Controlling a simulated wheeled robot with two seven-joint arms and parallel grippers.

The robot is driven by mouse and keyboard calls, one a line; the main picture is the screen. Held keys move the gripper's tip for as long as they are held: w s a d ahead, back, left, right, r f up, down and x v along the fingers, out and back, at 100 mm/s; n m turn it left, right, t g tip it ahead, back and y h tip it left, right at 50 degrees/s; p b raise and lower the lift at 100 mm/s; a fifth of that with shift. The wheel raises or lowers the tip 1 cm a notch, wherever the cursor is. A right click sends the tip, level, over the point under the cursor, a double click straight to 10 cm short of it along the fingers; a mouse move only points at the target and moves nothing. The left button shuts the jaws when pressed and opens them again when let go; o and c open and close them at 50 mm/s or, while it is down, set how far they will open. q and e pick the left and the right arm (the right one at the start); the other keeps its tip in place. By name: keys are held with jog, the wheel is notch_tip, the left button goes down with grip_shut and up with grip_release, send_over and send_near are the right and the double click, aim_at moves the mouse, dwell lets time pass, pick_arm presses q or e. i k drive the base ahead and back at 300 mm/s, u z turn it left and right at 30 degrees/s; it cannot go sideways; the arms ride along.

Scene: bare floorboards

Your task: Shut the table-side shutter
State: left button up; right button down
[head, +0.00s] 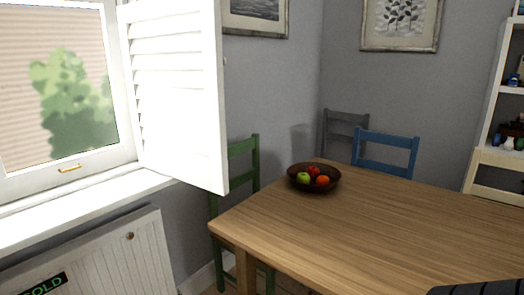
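The white louvered shutter (178,90) on the table side stands open in the head view. It is hinged at the right side of the window frame and swings out into the room, its lower free corner near the table's left end. A small knob (225,62) shows at its free edge. The window (60,90) to its left is uncovered, with a brass handle (69,168) on its bottom rail. Neither gripper is in view; only a dark part of my own body shows at the bottom right.
A wooden table (400,225) fills the right, bearing a fruit bowl (300,184). A green chair (254,165), a blue chair (386,153) and a grey chair (340,124) stand around it. A radiator cover (95,260) sits below the white sill (70,205). A shelf (485,130) stands right.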

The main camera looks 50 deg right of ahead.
aim_at(175, 61)
jog(key=z, duration=0.7)
jog(key=i, duration=0.7)
jog(key=z, duration=0.4)
